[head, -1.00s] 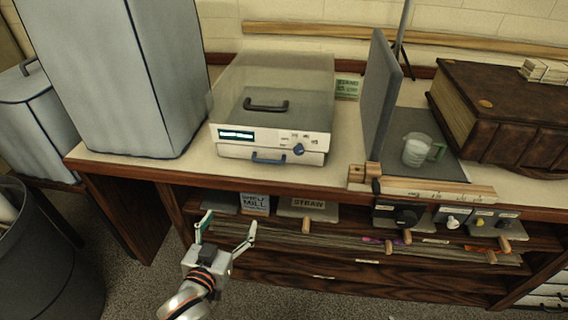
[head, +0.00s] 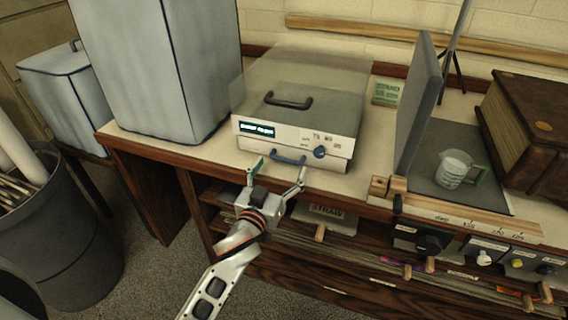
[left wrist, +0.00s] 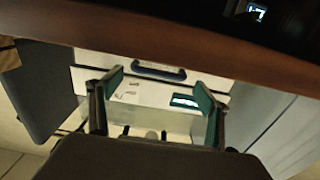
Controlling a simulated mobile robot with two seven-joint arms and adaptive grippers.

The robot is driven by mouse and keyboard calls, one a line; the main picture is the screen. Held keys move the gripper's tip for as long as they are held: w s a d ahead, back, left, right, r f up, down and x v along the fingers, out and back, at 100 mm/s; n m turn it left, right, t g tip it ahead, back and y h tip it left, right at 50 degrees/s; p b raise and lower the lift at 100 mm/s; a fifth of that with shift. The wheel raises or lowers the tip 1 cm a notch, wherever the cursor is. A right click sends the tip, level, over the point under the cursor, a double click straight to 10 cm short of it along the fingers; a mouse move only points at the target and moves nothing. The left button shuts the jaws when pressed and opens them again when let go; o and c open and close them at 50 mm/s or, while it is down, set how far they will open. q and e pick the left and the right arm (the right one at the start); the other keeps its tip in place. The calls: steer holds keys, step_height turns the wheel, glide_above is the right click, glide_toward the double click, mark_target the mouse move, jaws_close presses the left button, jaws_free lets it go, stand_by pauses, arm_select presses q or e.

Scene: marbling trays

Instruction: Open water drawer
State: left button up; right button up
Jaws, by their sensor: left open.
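The water drawer (head: 310,163) is the shallow white front at the bottom of a pale machine (head: 345,130) on the bench. It looks shut. Its blue handle (head: 288,160) also shows in the left wrist view (left wrist: 158,71), where the machine appears upside down. My left gripper (head: 277,171) is open and empty, in front of the drawer, its two fingers spread to either side of the handle in the head view. I cannot tell whether it touches anything. My right gripper is not in view.
A tall grey box (head: 165,75) stands left of the machine. A grey upright panel (head: 418,115) and a jug (head: 455,170) are to the right. The bench's front edge (head: 350,198) lies below the drawer, with shelves under it. A grey bin (head: 65,225) is at left.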

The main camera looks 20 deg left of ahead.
arm_select(q)
steer(key=shift+w, duration=1.3)
steer(key=c, duration=1.3)
steer(key=shift+s, duration=0.1)
